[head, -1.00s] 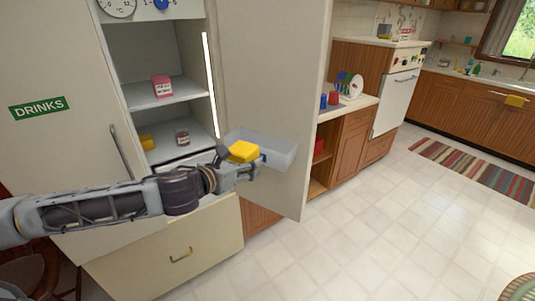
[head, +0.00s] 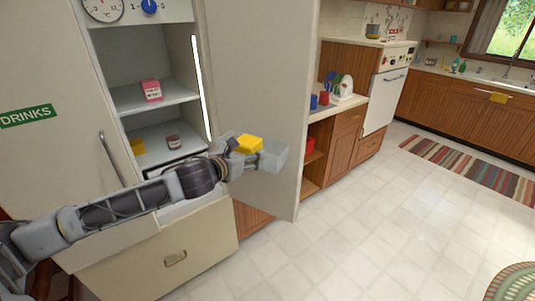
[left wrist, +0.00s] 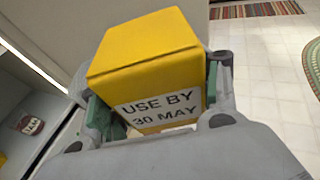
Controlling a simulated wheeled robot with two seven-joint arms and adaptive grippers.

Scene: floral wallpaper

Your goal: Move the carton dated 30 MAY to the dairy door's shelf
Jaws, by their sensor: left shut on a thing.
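The yellow carton (head: 248,143) is in my left gripper (head: 240,147), by the open fridge door. In the left wrist view the carton (left wrist: 145,62) sits tilted between the two green finger pads, and its label reads "USE BY 30 MAY". My left gripper is shut on it. The door's grey shelf bin (head: 272,160) is on the inner face of the open door (head: 270,70). In the head view the carton overlaps the bin's upper left part; I cannot tell whether they touch. My right gripper is not in view.
Inside the fridge, a pink carton (head: 152,90) stands on the upper shelf. A jar (head: 173,142) and a yellow item (head: 137,146) stand on the shelf below. A closed door marked "DRINKS" (head: 26,116) is at left. The floor (head: 360,240) at right is clear.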

